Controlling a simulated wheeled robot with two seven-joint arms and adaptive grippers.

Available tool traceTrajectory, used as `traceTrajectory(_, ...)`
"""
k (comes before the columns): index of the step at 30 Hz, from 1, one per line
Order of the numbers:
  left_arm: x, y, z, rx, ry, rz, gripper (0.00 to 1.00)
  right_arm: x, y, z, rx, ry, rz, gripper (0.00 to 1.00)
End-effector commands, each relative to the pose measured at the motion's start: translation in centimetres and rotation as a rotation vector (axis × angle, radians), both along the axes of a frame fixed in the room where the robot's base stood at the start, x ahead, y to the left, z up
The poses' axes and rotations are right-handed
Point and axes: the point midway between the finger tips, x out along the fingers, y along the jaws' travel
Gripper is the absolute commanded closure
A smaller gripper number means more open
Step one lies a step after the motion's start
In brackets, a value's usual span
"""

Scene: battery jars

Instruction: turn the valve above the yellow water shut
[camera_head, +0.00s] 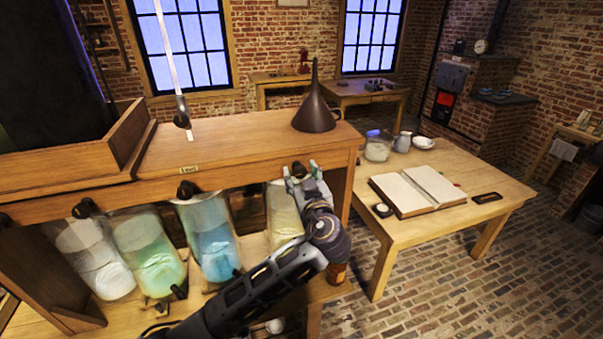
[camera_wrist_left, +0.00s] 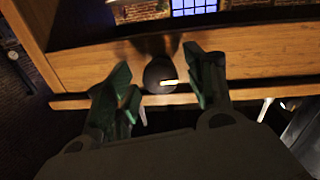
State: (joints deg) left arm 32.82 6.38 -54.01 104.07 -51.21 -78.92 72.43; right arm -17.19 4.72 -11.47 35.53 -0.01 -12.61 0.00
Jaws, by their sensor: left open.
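The jar of yellow water (camera_head: 284,215) hangs at the right end of a row of jars under the wooden shelf. Above it a dark round valve knob (camera_head: 298,167) sits on the shelf's front edge, partly hidden by my left gripper (camera_head: 303,181). In the left wrist view the dark knob (camera_wrist_left: 160,74), with a bright pale mark on it, shows between the fingertips of my open left gripper (camera_wrist_left: 157,82). A gap shows on both sides of the knob. My left forearm crosses in front of the lower shelf. My right gripper is not in view.
Jars of blue (camera_head: 208,238), green (camera_head: 147,250) and whitish (camera_head: 94,255) water hang to the left, with other dark knobs above. A dark funnel (camera_head: 315,108) stands on the shelf top. A table with an open book (camera_head: 417,190) stands to the right.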

Motion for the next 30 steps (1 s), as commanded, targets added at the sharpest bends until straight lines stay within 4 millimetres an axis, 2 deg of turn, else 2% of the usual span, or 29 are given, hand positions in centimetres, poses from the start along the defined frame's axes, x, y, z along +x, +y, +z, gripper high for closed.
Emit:
traceTrajectory(11,0.26,0.08,-0.08,0.001,0.000,0.000,0.47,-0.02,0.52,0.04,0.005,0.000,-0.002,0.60)
traceTrajectory(21,0.24,0.08,-0.08,0.001,0.000,0.000,0.91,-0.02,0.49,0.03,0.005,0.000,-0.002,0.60)
traceTrajectory(30,0.23,0.04,-0.14,0.009,0.003,0.000,0.91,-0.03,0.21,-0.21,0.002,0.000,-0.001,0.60)
